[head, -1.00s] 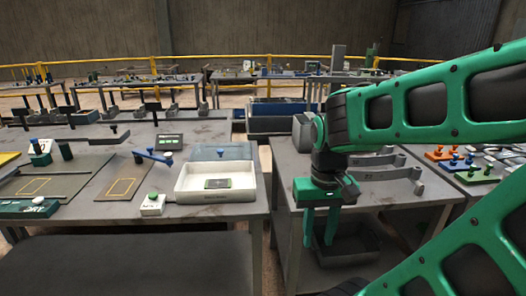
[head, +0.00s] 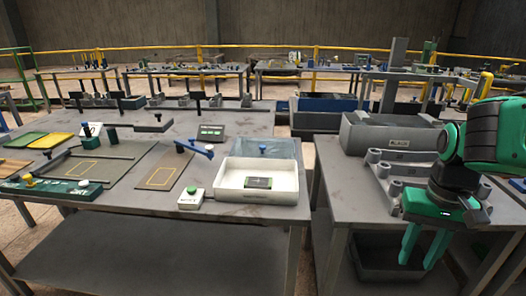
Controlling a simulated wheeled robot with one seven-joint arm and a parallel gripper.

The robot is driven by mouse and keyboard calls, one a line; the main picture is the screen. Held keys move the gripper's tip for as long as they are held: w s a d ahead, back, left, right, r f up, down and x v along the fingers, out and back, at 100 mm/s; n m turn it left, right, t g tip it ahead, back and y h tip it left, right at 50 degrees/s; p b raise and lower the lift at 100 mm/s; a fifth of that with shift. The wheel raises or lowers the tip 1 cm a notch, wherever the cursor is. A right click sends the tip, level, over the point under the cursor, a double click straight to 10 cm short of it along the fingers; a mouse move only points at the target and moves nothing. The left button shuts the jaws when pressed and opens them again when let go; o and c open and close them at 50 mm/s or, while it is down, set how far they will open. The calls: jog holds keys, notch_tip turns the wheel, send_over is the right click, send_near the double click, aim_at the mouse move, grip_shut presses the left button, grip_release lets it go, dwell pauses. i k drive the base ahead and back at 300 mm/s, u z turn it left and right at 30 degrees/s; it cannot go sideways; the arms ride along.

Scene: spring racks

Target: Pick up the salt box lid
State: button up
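A white open box (head: 256,196) stands near the front right edge of the left table. I take it to be the salt box, but its label is too small to read. A pale blue translucent panel with a blue knob (head: 263,150), likely its lid, is at the box's back edge. I cannot tell whether it lies on the table or is attached. A small dark, green-edged piece (head: 258,183) is inside the box. My gripper (head: 418,258) points down at the right, by the right table's front, well apart from the box. Its two green fingers are spread and empty.
A white block with a green button (head: 191,198) stands left of the box. A small display (head: 210,132) and a blue lever (head: 196,149) are behind. The right table holds a grey bin (head: 385,135) and grey brackets. A dark tray (head: 380,262) sits below.

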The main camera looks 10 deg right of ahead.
aim_at(244, 147)
jog(key=z, duration=0.05)
jog(key=i, duration=1)
jog(key=u, duration=0.05)
